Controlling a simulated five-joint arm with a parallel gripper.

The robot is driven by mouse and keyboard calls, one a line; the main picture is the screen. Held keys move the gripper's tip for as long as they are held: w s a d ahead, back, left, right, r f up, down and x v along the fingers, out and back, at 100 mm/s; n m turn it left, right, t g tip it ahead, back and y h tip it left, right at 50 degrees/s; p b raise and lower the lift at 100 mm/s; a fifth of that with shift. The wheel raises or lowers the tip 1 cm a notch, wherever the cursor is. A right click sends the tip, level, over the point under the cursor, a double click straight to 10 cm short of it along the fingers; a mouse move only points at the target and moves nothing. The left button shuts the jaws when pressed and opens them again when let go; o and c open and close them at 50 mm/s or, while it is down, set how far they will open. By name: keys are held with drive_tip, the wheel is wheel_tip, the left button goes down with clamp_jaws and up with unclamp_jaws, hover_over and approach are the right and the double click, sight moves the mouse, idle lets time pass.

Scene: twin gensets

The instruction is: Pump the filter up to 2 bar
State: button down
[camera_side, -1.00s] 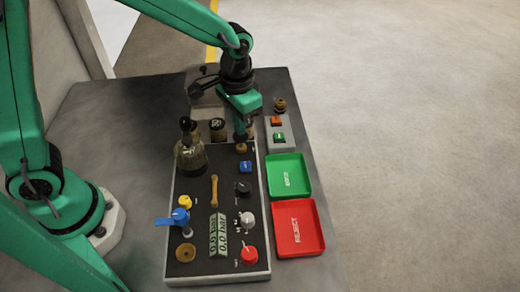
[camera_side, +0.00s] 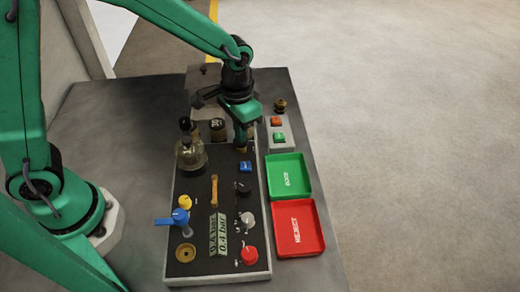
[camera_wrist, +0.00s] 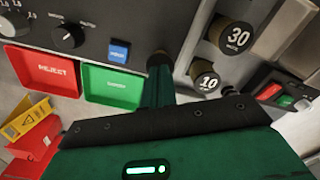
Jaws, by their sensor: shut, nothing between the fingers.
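My gripper (camera_side: 240,142) is shut and empty, pointing down at the far right part of the dark panel (camera_side: 210,172). Its tip is at a small round brownish knob (camera_side: 242,151), which shows in the wrist view (camera_wrist: 158,58) right at the fingertips. It looks like they touch, but I cannot be sure. A glass filter bowl (camera_side: 190,156) with a black top stands at the panel's far left.
A blue button (camera_side: 246,166), a black dial (camera_side: 243,188) and a red knob (camera_side: 249,254) run down the panel's right side. A blue-handled valve (camera_side: 178,217) is at left. Green (camera_side: 289,178) and red (camera_side: 298,228) trays sit at right.

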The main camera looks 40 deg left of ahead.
drive_tip(key=shift+f, duration=0.2)
drive_tip(key=shift+r, duration=1.65)
drive_tip(key=shift+f, duration=1.5)
drive_tip(key=shift+r, duration=1.5)
drive_tip(key=shift+f, duration=1.7)
drive_tip(key=shift+r, duration=1.65)
